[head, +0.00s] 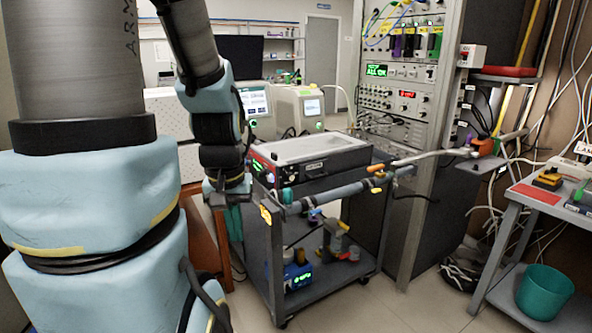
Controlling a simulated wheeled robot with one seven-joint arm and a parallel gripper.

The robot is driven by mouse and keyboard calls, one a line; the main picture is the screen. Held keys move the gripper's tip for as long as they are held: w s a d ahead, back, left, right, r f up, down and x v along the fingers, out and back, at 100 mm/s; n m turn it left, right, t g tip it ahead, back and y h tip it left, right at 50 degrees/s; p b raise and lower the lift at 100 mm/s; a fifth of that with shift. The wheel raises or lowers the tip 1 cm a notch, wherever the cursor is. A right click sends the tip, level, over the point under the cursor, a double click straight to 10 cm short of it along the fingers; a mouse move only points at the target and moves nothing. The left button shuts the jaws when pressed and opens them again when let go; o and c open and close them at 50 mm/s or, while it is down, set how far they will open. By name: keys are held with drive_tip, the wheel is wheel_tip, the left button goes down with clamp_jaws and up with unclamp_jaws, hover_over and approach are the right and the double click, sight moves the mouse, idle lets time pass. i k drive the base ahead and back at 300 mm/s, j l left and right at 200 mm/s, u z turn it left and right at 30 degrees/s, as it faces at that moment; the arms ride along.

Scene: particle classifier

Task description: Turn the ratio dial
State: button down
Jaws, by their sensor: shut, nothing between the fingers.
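No dial can be clearly made out as the ratio dial at this size. A black instrument (315,165) with a light, shallow top sits on the grey cart, and its left end panel shows small lights and controls too small to tell apart. Behind it stand two pale instruments with screens, one at the left (256,102) and one at the right (312,107). My gripper (228,198) points down in front of the left end of the cart, beside the black instrument. It is shut and empty, and its fingertips are hard to see.
The grey cart (298,210) has a rail along its front and a blue box (297,277) on its lower shelf. A tall equipment rack (410,110) stands behind it at the right. A side table (530,200) and a teal bin (545,291) are far right. Floor between is clear.

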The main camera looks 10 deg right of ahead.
sight(289, 175)
drive_tip(key=i+j+u, duration=0.3)
drive_tip(key=i+u, duration=0.35)
drive_tip(key=i, duration=0.15)
drive_tip(key=u, duration=1.4)
